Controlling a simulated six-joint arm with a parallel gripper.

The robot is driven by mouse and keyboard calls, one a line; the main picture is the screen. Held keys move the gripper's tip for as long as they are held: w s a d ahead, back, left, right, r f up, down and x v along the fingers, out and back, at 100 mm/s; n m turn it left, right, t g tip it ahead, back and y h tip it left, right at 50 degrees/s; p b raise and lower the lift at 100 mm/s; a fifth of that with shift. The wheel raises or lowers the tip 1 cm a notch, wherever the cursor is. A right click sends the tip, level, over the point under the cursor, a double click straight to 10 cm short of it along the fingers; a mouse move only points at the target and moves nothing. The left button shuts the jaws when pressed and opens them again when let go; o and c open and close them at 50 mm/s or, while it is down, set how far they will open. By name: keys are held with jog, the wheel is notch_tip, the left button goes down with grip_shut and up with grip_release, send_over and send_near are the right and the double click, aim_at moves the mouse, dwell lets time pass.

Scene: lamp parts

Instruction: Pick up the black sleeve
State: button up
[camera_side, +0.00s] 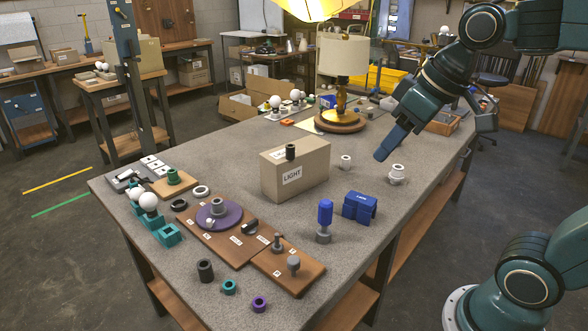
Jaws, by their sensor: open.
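A short black sleeve (290,152) stands upright on top of the cardboard box (296,170) near the middle of the table. A second, dark hollow cylinder (205,271) stands upright at the table's front left. I cannot tell which of the two the task names. My gripper (382,155) hangs above the table, to the right of the box and apart from both dark cylinders. It points down and left, is open, and holds nothing that I can see. Its fingers overlap in this view.
A blue bracket (360,207) and a blue-topped post (325,218) stand right of the box. A brown board (222,246) with a purple disc (203,216) lies at left. A green ring (229,287) and a purple ring (259,304) lie in front. A lamp (343,60) stands behind.

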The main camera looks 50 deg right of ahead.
jog(key=w+d+n+g+y, duration=0.15)
jog(key=w+d, duration=0.35)
jog(key=w, duration=0.7)
jog(key=w+d+n, duration=0.2)
jog(key=w+d, duration=0.2)
jog(key=w, duration=0.8)
jog(key=w+d+f+n, duration=0.1)
jog(key=w+d+f, duration=0.4)
jog(key=w+d, duration=0.1)
jog(key=shift+w+d, duration=0.2)
jog(key=shift+d, duration=0.2)
jog(key=shift+n, duration=0.25)
send_over(287, 154)
jog(key=s+d, duration=0.2)
notch_tip(287, 154, down, 8)
jog(key=shift+d, duration=0.15)
jog(key=shift+w+f, duration=0.1)
jog(key=shift+w, duration=0.05)
jog(key=shift+x, duration=2.5)
